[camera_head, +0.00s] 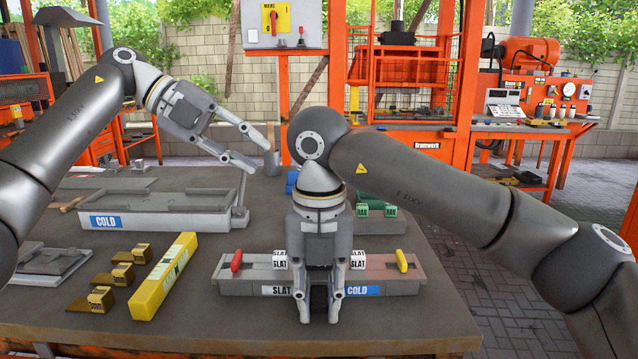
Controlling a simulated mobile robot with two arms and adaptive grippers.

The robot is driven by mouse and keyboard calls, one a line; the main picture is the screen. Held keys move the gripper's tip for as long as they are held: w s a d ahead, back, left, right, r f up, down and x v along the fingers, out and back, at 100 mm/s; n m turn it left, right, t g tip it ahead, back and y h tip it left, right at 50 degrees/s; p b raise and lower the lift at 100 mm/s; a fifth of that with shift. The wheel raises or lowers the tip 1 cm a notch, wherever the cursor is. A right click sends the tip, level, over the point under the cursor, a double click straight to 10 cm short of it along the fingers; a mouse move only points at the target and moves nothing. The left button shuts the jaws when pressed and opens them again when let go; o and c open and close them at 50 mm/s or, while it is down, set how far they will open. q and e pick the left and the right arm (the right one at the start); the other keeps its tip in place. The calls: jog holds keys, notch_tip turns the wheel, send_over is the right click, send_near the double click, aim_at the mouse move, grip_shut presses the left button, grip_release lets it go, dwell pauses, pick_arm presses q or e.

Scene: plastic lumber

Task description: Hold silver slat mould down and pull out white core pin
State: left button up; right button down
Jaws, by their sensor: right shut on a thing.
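The silver slat mould (233,285) lies on the table at the front middle, with SLAT and COLD labels on its front. A red pin (237,260) stands at its left end and a yellow pin (401,260) at its right end. White SLAT-marked blocks (280,259) show on either side of my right gripper. My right gripper (318,312) points down over the mould's middle, shut on it; the arm hides the grip. I cannot make out the white core pin. My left gripper (258,153) is open and empty, raised behind and left of the mould.
A larger grey mould marked COLD (165,208) lies behind left. A yellow bar (165,275) and several brass-coloured pieces (100,298) lie left of the slat mould. Green blocks (390,212) sit behind it. The table (220,330) is clear at the front.

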pick_arm(q)
jog(key=w+a+f+n+t+y, duration=0.1)
jog(key=a+f+n+y, duration=0.25)
jog(key=a+y, duration=0.2)
jog(key=r+m+g+y, duration=0.2)
jog(key=m+y, duration=0.4)
send_over(280, 253)
jog(key=shift+h, duration=0.25)
notch_tip(280, 253, down, 12)
jog(key=shift+f, duration=0.15)
grip_shut()
jog(key=shift+r, duration=4.05)
